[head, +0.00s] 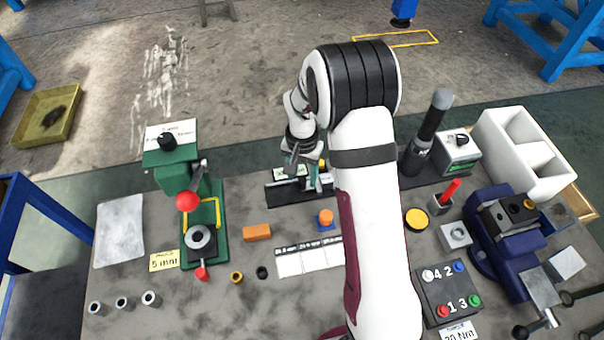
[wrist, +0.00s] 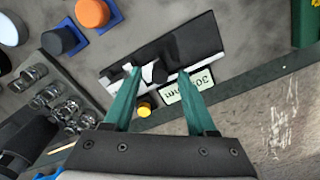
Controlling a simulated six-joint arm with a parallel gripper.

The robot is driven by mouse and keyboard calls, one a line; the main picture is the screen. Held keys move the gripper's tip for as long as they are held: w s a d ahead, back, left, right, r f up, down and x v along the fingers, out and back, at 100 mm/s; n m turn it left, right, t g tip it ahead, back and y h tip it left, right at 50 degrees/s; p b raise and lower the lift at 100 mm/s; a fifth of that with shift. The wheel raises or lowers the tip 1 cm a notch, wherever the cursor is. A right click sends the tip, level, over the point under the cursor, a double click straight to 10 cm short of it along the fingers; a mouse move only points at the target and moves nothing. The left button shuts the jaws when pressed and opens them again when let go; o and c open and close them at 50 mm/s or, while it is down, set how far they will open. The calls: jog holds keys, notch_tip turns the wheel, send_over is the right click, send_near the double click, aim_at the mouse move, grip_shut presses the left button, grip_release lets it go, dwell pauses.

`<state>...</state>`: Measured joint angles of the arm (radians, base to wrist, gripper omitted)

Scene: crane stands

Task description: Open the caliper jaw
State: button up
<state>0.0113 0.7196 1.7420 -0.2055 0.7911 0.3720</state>
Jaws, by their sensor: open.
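The caliper (wrist: 150,72) lies on a black board (wrist: 190,38) in the wrist view, with light jaw pieces showing between my fingertips. How far its jaw stands open is too small to tell. In the head view the black board (head: 283,196) lies at the back middle of the table, partly hidden by my arm. My gripper (wrist: 160,74) is open, with its two green fingers on either side of the light jaw pieces. I cannot tell whether they touch. In the head view my gripper (head: 299,168) is just above the board.
A green press (head: 176,178) is left, a blue vise (head: 494,232) right.

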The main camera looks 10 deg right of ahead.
jog(key=shift+f, duration=0.3)
grip_shut()
dwell(1.3)
